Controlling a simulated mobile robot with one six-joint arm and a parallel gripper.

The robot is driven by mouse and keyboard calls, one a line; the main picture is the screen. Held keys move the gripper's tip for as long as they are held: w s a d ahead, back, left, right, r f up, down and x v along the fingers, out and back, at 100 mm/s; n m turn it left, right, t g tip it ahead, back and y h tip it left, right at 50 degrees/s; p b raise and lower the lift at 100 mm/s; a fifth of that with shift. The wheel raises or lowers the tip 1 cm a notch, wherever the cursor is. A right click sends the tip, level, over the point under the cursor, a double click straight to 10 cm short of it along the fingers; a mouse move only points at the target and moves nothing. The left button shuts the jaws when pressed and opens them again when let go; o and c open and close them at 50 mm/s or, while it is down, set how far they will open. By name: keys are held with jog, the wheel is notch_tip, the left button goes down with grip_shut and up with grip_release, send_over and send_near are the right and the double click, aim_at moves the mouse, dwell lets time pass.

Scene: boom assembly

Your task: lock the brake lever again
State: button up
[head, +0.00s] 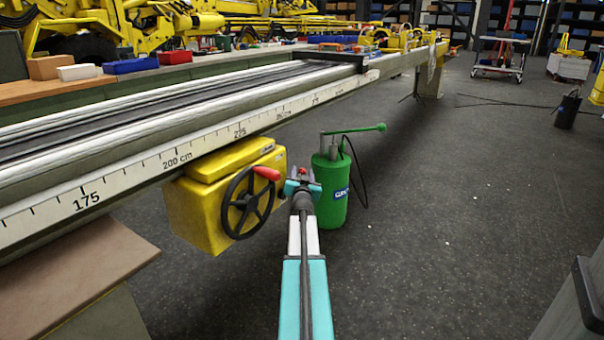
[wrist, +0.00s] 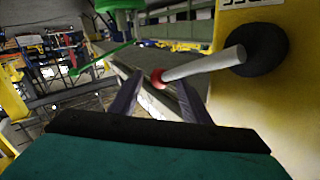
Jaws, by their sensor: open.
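The brake lever (wrist: 205,66) shows in the wrist view as a grey rod coming out of a round black hub (wrist: 258,50) on the yellow box. Its red tip (wrist: 157,78) appears between the fingertips of my gripper (wrist: 160,88). The fingers stand apart, one on each side of the tip, and I cannot tell whether either touches it. In the head view my gripper (head: 303,176) is beside the yellow box (head: 203,215), right of its handwheel. The lever's rod is not clearly visible there.
The black handwheel (head: 247,203) with a red knob (head: 266,173) sits on the box's front. A green pump canister (head: 331,195) with a hose stands just right of my gripper. The long scaled rail (head: 215,147) runs above the box. Open dark floor (head: 450,230) lies to the right.

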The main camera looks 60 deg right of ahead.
jog(key=shift+x, duration=1.3)
grip_shut()
